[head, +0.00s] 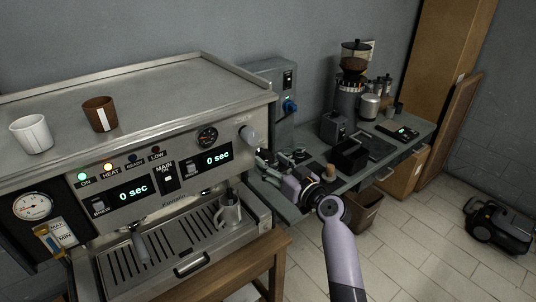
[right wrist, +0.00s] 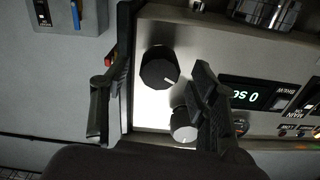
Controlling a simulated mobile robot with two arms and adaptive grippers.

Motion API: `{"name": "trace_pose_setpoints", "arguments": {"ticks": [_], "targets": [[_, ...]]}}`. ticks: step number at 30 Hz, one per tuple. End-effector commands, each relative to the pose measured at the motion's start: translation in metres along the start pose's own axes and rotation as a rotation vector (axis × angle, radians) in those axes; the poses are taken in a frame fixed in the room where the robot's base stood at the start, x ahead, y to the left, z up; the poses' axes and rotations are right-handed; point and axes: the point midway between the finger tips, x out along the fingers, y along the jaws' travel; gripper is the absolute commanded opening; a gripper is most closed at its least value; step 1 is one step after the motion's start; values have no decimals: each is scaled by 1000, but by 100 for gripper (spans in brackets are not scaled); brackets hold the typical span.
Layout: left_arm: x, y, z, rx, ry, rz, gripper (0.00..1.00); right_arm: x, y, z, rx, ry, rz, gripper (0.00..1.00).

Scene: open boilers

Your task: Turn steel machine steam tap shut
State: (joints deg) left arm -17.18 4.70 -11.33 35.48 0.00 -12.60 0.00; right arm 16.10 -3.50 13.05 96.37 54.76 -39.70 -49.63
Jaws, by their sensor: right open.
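The steel espresso machine (head: 240,95) fills the left of the head view. Its steam tap knob (head: 249,135) is at the upper right of the front panel. In the right wrist view, which looks upside down, the tap is a dark knob (right wrist: 158,62) with a white line. My right gripper (head: 266,163) is below and right of the knob in the head view. In the right wrist view the open fingers (right wrist: 155,88) appear on either side of the knob; I cannot tell whether they touch it. My left gripper is not in view.
A pressure gauge (head: 207,135) sits beside the knob. A metal jug (head: 230,212) stands on the drip tray. Two cups, white (head: 31,136) and brown (head: 100,115), stand on top. A grinder (head: 349,95) is on the side bench.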

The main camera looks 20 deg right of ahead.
Motion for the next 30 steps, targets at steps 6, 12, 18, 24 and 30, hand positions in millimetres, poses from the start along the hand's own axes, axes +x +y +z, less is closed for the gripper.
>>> {"name": "trace_pose_setpoints", "arguments": {"ticks": [6,12,18,24,30], "targets": [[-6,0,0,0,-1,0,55,20,1,0,1,0,1,55],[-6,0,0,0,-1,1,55,24,1,1,0,0,2,55],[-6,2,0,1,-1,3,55,23,1,1,0,0,2,51],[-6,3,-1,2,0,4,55,23,1,0,0,0,2,38],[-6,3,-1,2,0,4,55,23,1,0,0,0,2,24]]}}
